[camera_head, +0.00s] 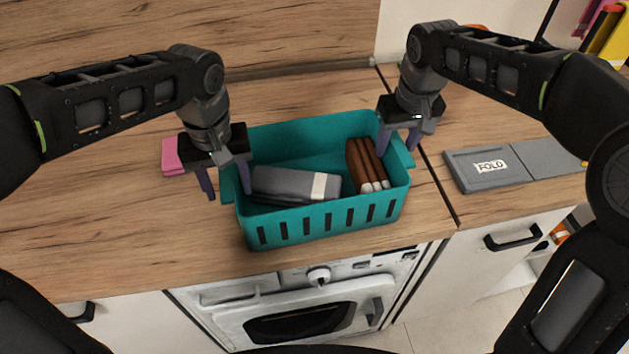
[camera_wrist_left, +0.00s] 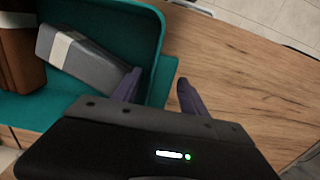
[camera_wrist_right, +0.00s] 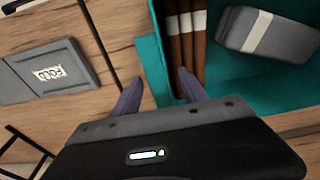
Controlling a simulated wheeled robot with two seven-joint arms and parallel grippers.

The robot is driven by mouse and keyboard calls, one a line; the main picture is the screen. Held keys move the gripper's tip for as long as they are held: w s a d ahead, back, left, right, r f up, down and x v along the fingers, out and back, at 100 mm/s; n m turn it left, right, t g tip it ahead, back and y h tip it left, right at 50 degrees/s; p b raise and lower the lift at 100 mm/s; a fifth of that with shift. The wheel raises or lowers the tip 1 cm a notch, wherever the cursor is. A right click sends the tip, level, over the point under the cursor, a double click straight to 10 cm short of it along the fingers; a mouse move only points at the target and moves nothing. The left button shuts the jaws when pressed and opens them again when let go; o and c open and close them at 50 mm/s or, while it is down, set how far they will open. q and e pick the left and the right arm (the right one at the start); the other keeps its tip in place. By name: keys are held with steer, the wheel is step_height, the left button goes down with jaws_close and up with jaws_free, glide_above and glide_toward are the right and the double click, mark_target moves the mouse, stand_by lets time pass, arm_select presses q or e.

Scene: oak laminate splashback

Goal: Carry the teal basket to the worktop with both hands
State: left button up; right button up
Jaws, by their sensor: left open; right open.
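The teal basket (camera_head: 322,222) stands upright on the wooden worktop (camera_head: 110,220), near its front edge above the oven. It holds a grey box with a pale band (camera_head: 290,184) and several brown bars (camera_head: 364,166). My left gripper (camera_head: 226,190) is open at the basket's left side, one finger inside and one outside the wall; the left wrist view (camera_wrist_left: 155,92) shows the wall between the fingers. My right gripper (camera_head: 398,142) is open at the right side; in the right wrist view (camera_wrist_right: 160,90) its fingers straddle the teal wall. Whether the fingers touch the basket I cannot tell.
A pink item (camera_head: 174,156) lies left of the basket. A grey folding board marked FOLD (camera_head: 490,166) lies to the right, beyond a dark seam in the worktop. A white oven (camera_head: 300,310) is below the front edge. The worktop's left part is clear.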

steer(key=shift+f, duration=0.1)
arm_select(q)
jaws_close()
arm_select(e)
jaws_close()
stand_by(1.2)
